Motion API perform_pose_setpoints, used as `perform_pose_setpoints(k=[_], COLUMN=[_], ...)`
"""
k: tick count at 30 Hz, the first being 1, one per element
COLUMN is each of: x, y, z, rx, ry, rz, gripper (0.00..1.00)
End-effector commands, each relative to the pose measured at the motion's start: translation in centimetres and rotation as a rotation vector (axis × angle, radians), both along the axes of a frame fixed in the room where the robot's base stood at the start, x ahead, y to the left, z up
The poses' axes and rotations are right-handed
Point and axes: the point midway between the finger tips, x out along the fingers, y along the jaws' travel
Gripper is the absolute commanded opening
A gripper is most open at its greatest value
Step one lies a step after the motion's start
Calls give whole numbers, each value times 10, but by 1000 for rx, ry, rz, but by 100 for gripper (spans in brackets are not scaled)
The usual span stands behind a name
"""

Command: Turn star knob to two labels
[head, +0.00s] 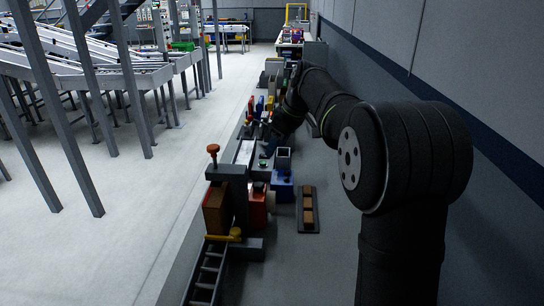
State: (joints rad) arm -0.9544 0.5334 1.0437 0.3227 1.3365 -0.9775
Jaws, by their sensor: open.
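My black arm reaches away from the camera along the right side. My gripper (266,147) is small and dark at its far end, low among the fixtures of the narrow bench, with its jaws open. I cannot make out its fingertips clearly or whether they touch anything. An orange-red knob (213,149) stands on a short stem over a dark block, left of and nearer than my gripper. I cannot tell whether it is the star knob. No labels can be read at this size.
Near the gripper are a blue block (283,190), a red block (257,208) and a dark tray with brown blocks (308,228). A yellow handle (234,236) and a black ladder-like rack (207,272) are nearer. A wall (450,70) runs along the right. Open floor lies left.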

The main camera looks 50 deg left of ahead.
Motion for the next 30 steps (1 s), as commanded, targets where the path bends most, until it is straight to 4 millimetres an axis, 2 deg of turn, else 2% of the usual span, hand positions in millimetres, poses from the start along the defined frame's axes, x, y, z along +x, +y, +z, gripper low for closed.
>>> perform_pose_setpoints(k=[3, 8, 14, 17, 20, 23, 27, 30], x=[1, 1, 1, 1, -2, -7, -13, -13], y=[-3, -5, -4, -6, -11, -19, -33, -42], z=[8, 11, 10, 1, -23, -56, -95, -116], rx=[0, 0, -1, -8, -29, -75, -185, -283], ry=[-1, 0, 2, 51, 201, 447, 851, 1142], rz=[0, -1, -2, -42, -165, -375, -722, -964], gripper=[54, 54, 53, 53, 53, 53, 53, 53])
